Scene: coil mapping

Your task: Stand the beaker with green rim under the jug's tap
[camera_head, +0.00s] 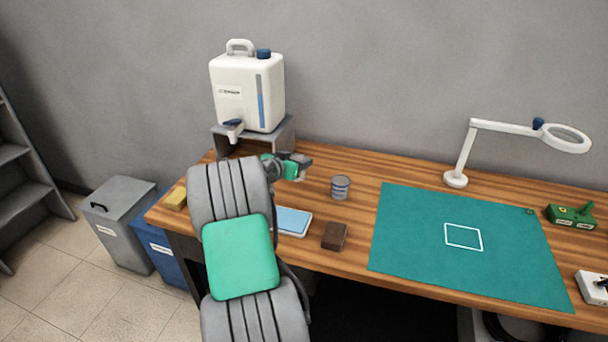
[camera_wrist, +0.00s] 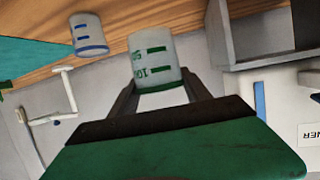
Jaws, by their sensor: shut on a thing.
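The beaker with green markings (camera_wrist: 156,58) is between the two fingers of my gripper (camera_wrist: 160,92) in the wrist view, which is shut on it. In the head view my gripper (camera_head: 298,166) is above the table's back left, right of the jug stand; I cannot make out the held beaker there. The white jug (camera_head: 245,95) stands on a grey stand (camera_head: 284,136), its tap (camera_head: 233,128) pointing forward past the stand's front. Part of the jug shows at the right of the wrist view (camera_wrist: 285,108). My arm hides the table below the tap.
A beaker with blue markings (camera_head: 340,187) stands right of my gripper. A light blue book-like block (camera_head: 293,222), a brown block (camera_head: 334,236) and a yellow sponge-like block (camera_head: 176,198) lie on the table (camera_head: 355,257). A green mat (camera_head: 420,235) and a white magnifier lamp (camera_head: 456,178) are further right.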

